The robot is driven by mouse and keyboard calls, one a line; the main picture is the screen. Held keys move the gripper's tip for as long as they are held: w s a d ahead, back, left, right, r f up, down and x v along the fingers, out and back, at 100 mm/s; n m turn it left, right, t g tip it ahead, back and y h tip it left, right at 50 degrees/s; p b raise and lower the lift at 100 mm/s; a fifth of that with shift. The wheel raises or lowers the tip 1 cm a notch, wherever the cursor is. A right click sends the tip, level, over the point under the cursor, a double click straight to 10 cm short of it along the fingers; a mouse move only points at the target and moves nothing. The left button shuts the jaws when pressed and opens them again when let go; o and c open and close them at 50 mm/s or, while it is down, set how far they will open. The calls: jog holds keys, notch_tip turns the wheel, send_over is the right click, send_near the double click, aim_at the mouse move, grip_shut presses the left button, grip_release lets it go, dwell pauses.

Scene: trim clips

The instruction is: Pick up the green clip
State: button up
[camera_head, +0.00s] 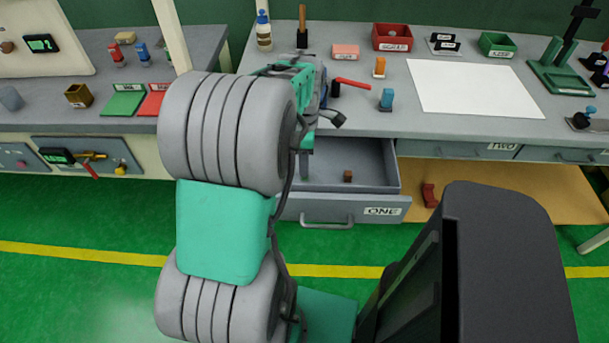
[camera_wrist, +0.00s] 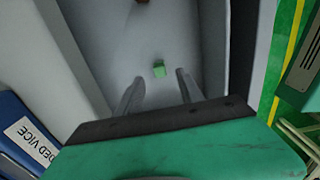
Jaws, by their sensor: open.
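A small green clip (camera_wrist: 158,70) lies on the floor of the grey drawer in the wrist view. My gripper (camera_wrist: 160,80) is open and empty, its two fingers pointing down into the drawer. The clip appears between and just beyond the fingertips, with no finger touching it visibly; the height gap is hard to judge. In the head view the open drawer labelled ONE (camera_head: 385,211) shows, but my arm hides the clip and most of my gripper.
A small brown block (camera_head: 348,176) lies in the same drawer, farther from my gripper; its edge shows in the wrist view (camera_wrist: 142,2). Drawer walls stand on both sides of my fingers. A blue vice (camera_wrist: 25,135) is close at left. A red-handled tool (camera_head: 352,83) lies on the bench.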

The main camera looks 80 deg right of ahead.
notch_tip(320, 180, down, 4)
jog(key=shift+r, duration=0.1)
jog(key=shift+c, duration=0.6)
grip_shut()
